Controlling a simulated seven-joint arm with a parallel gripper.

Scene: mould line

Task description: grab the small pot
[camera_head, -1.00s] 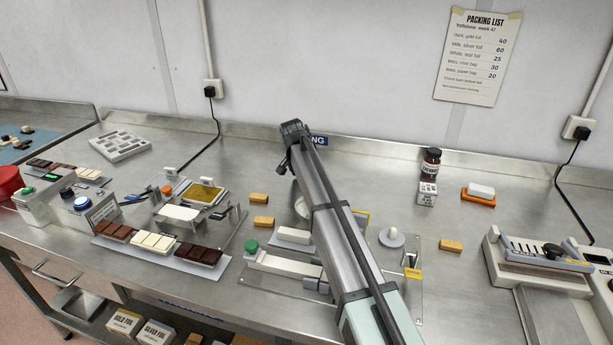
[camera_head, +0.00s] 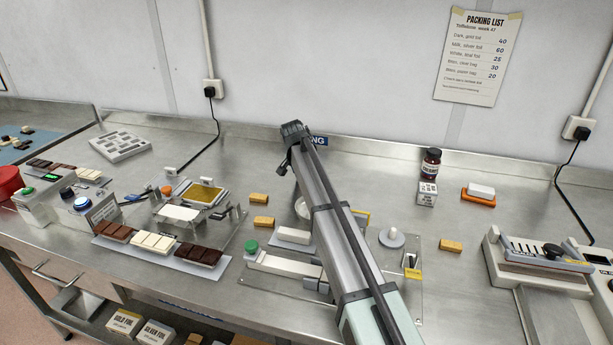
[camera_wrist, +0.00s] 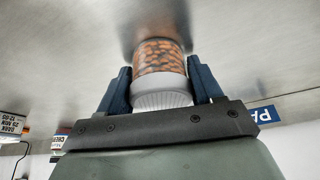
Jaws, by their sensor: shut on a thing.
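The small pot (camera_wrist: 159,57) shows in the wrist view, a clear jar of orange-brown pieces with a white ribbed lid. My gripper (camera_wrist: 160,85) has a dark blue finger on each side of it and is shut on it around the lid end. In the wrist view the pot's far end is close to the metal surface; I cannot tell whether it touches. In the head view my arm hides the fingers and the pot.
A dark labelled jar (camera_head: 431,165) and a small white box (camera_head: 427,194) stand right of my arm. A white block on an orange base (camera_head: 479,194) is farther right. A plate with a green knob (camera_head: 251,246) lies below my arm. The counter behind the jar is clear.

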